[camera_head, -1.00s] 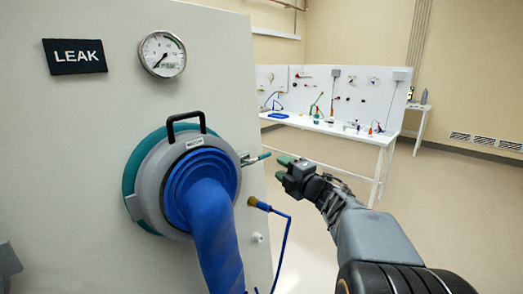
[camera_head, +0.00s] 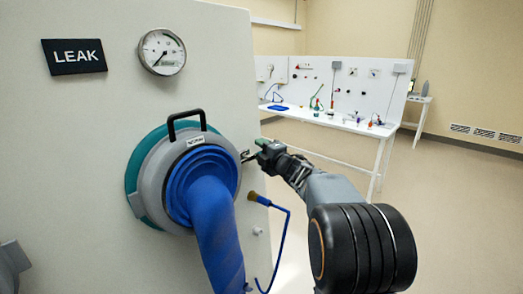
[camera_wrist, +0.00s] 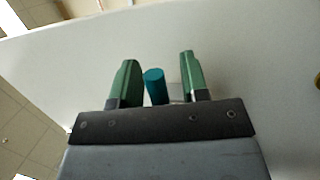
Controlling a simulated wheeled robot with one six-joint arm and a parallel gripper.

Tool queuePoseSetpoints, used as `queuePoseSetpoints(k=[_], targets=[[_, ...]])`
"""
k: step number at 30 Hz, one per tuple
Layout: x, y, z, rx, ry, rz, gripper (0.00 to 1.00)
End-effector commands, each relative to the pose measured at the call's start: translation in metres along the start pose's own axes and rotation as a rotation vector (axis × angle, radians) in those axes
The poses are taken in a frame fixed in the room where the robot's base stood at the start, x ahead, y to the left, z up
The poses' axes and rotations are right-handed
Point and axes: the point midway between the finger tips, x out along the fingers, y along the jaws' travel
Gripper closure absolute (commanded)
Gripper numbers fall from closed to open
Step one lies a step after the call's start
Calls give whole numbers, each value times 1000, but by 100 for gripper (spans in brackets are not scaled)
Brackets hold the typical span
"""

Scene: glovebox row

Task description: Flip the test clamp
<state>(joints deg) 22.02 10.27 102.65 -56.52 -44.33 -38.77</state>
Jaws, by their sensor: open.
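The test clamp (camera_head: 245,156) is a small metal fitting at the right rim of the round grey port on the white panel. Its teal handle (camera_wrist: 153,86) shows in the wrist view between the two green fingers. My gripper (camera_head: 260,150) is at the clamp, open, with a finger on each side of the handle. In the wrist view, my gripper (camera_wrist: 158,62) shows a gap between the handle and both fingers, smaller on the left. In the head view the fingers hide most of the handle.
The port has a blue glove sleeve (camera_head: 212,220) and a black handle (camera_head: 186,123). A brass-coloured fitting with a blue hose (camera_head: 288,225) sits just below my gripper. A gauge (camera_head: 162,52) and LEAK sign (camera_head: 75,56) are above. A white bench (camera_head: 345,122) stands behind.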

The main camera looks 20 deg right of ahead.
Motion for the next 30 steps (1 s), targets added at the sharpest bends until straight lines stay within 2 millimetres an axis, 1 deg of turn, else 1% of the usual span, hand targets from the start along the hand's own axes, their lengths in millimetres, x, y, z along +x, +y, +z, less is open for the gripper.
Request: queuePoseSetpoints(k=[3, 15, 16, 26, 30], targets=[[0, 0, 0, 0, 0, 0, 60], [0, 0, 0, 0, 0, 0, 98], [0, 0, 0, 0, 0, 0, 100], [-1, 0, 0, 0, -1, 0, 100], [-5, -2, 6, -5, -27, 2, 100]])
